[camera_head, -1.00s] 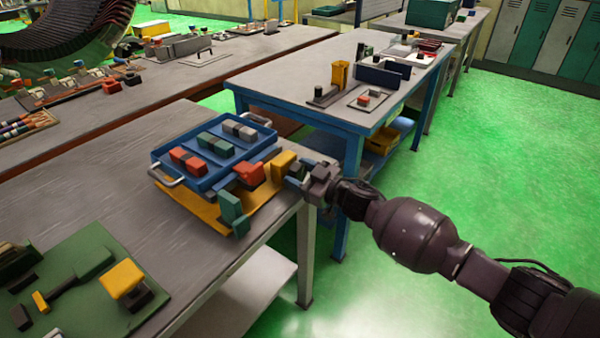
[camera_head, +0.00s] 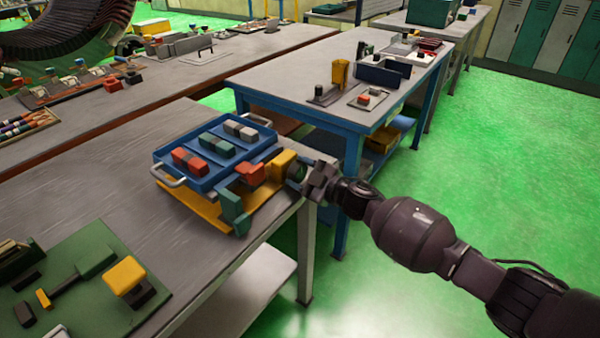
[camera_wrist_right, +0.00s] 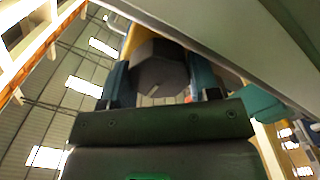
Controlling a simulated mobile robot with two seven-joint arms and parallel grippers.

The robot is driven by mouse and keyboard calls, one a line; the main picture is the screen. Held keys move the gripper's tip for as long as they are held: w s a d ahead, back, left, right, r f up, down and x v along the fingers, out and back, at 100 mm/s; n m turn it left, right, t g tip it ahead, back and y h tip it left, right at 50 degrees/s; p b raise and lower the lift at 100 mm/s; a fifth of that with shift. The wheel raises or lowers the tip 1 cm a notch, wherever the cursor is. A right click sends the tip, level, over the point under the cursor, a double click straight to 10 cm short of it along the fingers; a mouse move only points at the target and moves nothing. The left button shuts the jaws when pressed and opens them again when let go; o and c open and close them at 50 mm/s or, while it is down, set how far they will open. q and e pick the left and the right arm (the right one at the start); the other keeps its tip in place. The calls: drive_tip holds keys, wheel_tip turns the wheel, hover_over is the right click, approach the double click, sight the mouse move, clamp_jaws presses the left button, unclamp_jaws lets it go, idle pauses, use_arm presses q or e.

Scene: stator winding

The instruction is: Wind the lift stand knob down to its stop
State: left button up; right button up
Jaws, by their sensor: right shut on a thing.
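The lift stand has a yellow base plate (camera_head: 185,203) on the near table, with a blue tray (camera_head: 205,182) above it. A yellow block (camera_head: 283,163) sits at its right side. In the right wrist view the knob (camera_wrist_right: 160,72) is a dark, many-sided piece in front of a yellow part. My right gripper (camera_head: 297,172) reaches in from the right at the table's edge. In the wrist view its two fingers (camera_wrist_right: 161,82) lie on either side of the knob, shut on it. In the head view the gripper largely hides the knob. My left gripper is not in view.
Red, green and grey blocks (camera_head: 219,145) lie in the tray. A red block (camera_head: 249,174) and a green bracket (camera_head: 234,207) stand at the stand's front right. A green mat (camera_head: 85,300) with tools lies lower left. A blue-framed table (camera_head: 290,85) stands behind my gripper.

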drive_tip(key=o, duration=0.7)
drive_tip(key=shift+c, duration=0.2)
drive_tip(key=p+v, duration=0.1)
drive_tip(key=v, duration=1)
drive_tip(key=shift+p, duration=0.4)
